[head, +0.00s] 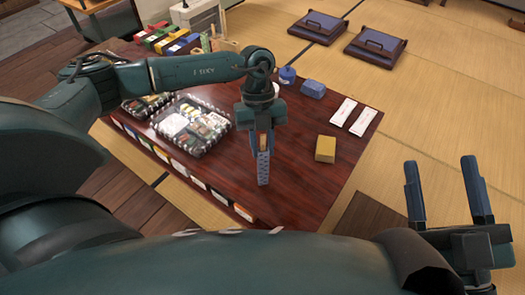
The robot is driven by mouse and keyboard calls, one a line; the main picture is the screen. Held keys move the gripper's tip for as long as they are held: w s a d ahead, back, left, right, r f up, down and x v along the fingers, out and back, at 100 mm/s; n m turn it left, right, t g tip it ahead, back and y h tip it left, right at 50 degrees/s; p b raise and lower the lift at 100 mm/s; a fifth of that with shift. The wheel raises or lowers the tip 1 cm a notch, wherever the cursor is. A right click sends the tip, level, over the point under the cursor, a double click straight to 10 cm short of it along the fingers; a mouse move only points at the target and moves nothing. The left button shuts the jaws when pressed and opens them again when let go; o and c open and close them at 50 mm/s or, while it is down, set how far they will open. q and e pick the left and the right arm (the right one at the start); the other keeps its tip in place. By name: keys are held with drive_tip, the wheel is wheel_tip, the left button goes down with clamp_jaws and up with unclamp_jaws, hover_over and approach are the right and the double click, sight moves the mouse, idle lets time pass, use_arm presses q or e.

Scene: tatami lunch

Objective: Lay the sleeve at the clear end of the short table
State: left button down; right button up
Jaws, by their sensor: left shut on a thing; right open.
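My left gripper (261,140) is shut on a narrow blue patterned sleeve (263,169) with an orange part between the fingers. The sleeve hangs upright, pointing down, over the near middle of the dark red-brown short table (296,190). I cannot tell whether its lower end touches the table top. My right gripper (448,190) is open and empty, off the table's right side above the tatami.
Two white slips (343,111) and a yellow block (325,149) lie right of the held sleeve. Blue items (312,89) stand behind. Patterned food trays (192,122) fill the left. Dark cushioned seats (375,47) are beyond. The near right table top is bare.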

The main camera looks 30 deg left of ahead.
use_arm(q)
drive_tip(key=shift+f, duration=0.65)
drive_tip(key=shift+r, duration=0.1)
use_arm(e)
drive_tip(key=shift+r+n, duration=0.3)
use_arm(q)
drive_tip(key=c, duration=1.2)
unclamp_jaws()
